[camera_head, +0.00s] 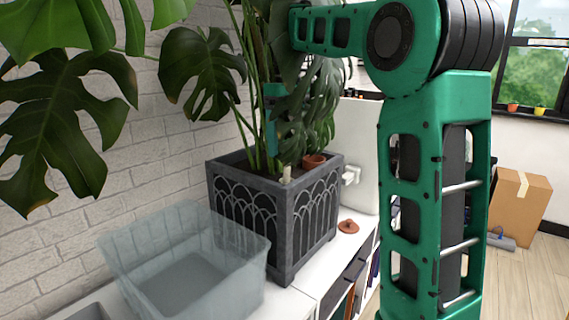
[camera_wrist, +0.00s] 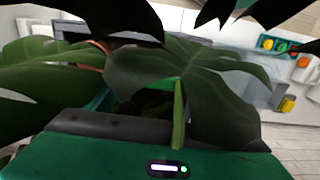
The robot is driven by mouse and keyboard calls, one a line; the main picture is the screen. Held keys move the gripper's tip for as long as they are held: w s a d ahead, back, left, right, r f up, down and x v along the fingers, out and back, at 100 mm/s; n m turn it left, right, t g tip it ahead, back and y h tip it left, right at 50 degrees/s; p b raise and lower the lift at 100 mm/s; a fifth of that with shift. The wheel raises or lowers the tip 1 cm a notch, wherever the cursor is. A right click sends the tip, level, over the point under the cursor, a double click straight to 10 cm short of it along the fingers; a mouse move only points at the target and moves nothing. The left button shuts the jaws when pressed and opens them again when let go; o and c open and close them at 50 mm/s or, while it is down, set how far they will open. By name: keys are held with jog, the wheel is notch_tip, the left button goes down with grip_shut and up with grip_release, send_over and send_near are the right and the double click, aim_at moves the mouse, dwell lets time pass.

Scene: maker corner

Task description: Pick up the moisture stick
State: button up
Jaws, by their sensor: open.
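A small pale stub, which looks like the top of the moisture stick (camera_head: 287,173), stands upright in the dark grey planter (camera_head: 302,262) among the plant stems, near a small terracotta pot (camera_head: 314,160). My gripper (camera_head: 271,135) is among the monstera leaves above the planter, above and slightly left of the stub and apart from it. Leaves cover much of it. In the wrist view, large leaves hide most of the fingers, and only parts of green finger (camera_wrist: 160,84) show. The gripper is open, with nothing seen between the fingers. I cannot make out the stick in the wrist view.
Monstera leaves (camera_head: 203,72) and stems crowd the space around my gripper. A clear plastic bin (camera_head: 190,270) stands left of the planter, by the brick wall. A terracotta saucer (camera_head: 348,226) lies on the white cabinet top. A cardboard box (camera_head: 520,205) is on the floor at right.

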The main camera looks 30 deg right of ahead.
aim_at(286, 158)
jog(key=shift+s+a+f, duration=0.1)
jog(key=shift+a+f, duration=0.05)
jog(key=shift+f, duration=2.5)
jog(key=c, duration=1.2)
jog(key=shift+c, duration=0.2)
notch_tip(286, 158, up, 18)
jog(key=shift+r, duration=0.25)
